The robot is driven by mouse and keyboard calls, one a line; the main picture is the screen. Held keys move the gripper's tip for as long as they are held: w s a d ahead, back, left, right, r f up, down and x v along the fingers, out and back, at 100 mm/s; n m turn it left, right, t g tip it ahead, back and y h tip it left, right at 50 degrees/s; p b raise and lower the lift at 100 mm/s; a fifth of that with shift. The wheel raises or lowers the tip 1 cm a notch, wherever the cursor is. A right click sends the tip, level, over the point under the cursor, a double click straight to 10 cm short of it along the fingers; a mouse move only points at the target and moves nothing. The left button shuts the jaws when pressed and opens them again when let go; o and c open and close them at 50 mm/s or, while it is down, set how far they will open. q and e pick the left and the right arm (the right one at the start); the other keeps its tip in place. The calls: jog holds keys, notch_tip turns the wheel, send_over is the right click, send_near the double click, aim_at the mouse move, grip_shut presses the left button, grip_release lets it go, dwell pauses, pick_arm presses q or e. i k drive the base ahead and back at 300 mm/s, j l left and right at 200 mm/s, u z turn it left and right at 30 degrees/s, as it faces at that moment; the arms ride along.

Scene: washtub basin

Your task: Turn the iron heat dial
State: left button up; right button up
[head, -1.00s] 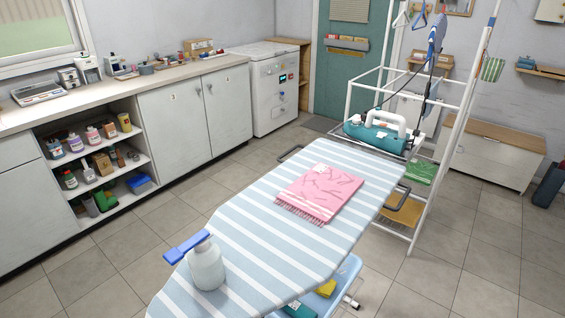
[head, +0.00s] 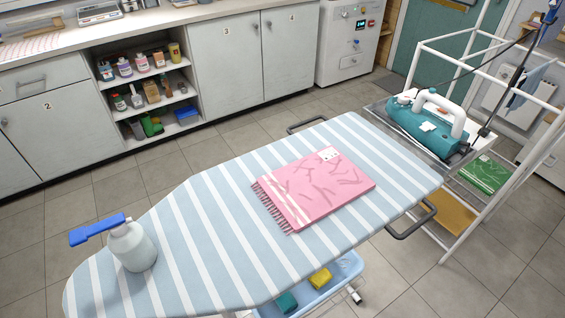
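A teal iron (head: 428,127) with a thick white handle lies on a rest at the far right end of the striped ironing board (head: 200,230). A dark cord runs up from it toward the white frame. A small white patch shows on its near side; I cannot tell whether this is the heat dial. Neither of my grippers is in the head view.
A folded pink fringed cloth (head: 312,190) lies on the board, and a white spray bottle (head: 133,247) with a blue head stands at its near left. A white tubular rack (head: 482,215) stands at the right. Tiled floor (head: 70,215) is clear left of the board.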

aim_at(403, 99)
jog(key=i+l, duration=0.1)
jog(key=l, duration=0.35)
jog(key=i+l, duration=0.15)
jog(key=l, duration=0.3)
jog(key=l+u, duration=0.35)
jog(key=l, duration=0.65)
